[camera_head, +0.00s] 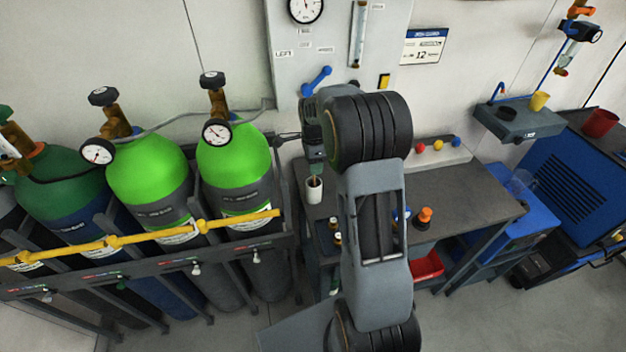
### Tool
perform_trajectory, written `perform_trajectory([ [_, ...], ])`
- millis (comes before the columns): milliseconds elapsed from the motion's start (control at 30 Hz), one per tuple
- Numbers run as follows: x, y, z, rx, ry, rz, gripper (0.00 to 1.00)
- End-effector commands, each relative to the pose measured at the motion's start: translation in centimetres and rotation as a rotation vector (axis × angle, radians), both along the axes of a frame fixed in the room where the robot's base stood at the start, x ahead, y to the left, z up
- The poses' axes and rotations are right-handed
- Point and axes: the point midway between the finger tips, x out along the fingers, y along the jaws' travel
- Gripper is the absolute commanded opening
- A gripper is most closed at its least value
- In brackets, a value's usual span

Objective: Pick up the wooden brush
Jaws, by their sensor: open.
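A white cup (314,191) stands on the left end of the grey workbench. A short brown piece, likely the wooden brush (314,181), shows at its mouth; the rest is hidden by the cup and my gripper. My gripper (315,170) points down directly above the cup, with its tips close to the brown piece. It is open; I cannot tell whether the brush is between the fingers.
My arm hides the middle of the workbench (465,190). An orange-topped item (425,215) and small bottles (335,230) stand near the arm. Green gas cylinders (235,160) behind a yellow bar are close on the left. A wall panel (340,60) rises behind the gripper.

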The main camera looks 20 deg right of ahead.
Motion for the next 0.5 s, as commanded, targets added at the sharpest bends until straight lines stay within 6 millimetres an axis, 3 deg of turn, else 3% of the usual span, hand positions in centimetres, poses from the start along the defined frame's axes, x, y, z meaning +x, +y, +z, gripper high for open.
perform_trajectory([
  [200, 0.0, -0.01, -0.07, 0.0, 0.0, 0.0, 0.48],
  [500, -0.01, -0.01, -0.04, 0.0, 0.0, 0.0, 0.19],
])
